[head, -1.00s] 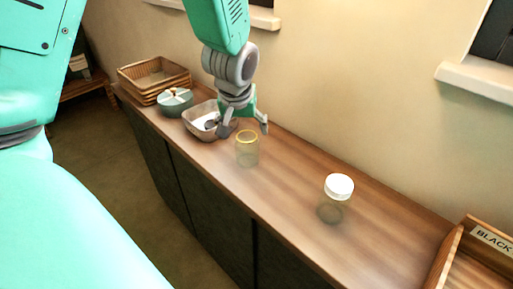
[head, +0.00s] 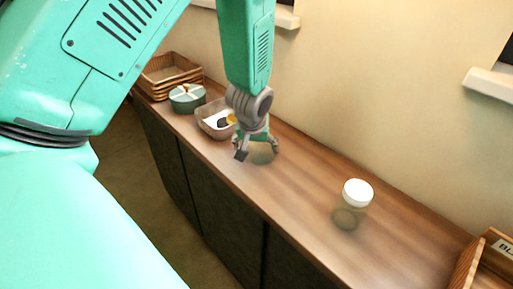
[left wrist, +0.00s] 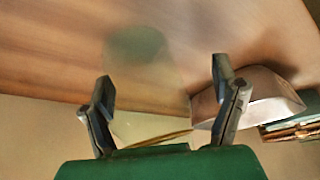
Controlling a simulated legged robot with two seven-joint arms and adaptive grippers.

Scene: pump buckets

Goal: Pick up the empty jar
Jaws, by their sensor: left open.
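A clear open glass jar (head: 262,157) stands on the wooden counter. In the head view my left gripper (head: 257,150) is over it and hides its upper part. In the left wrist view the jar (left wrist: 148,85) lies between the two open fingers of the left gripper (left wrist: 163,84), its yellowish rim close to the palm. I see clear space between the jar and the right-hand finger; contact at the other finger I cannot tell. A second clear jar with a white lid (head: 357,193) stands further right. My right gripper is not in view.
A bin (head: 208,127) with dark and orange items stands just behind the gripper, also in the left wrist view (left wrist: 262,98). A green lidded pot (head: 187,98) and wicker baskets (head: 170,72) are further left. A labelled wooden tray (head: 480,262) is at the right end.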

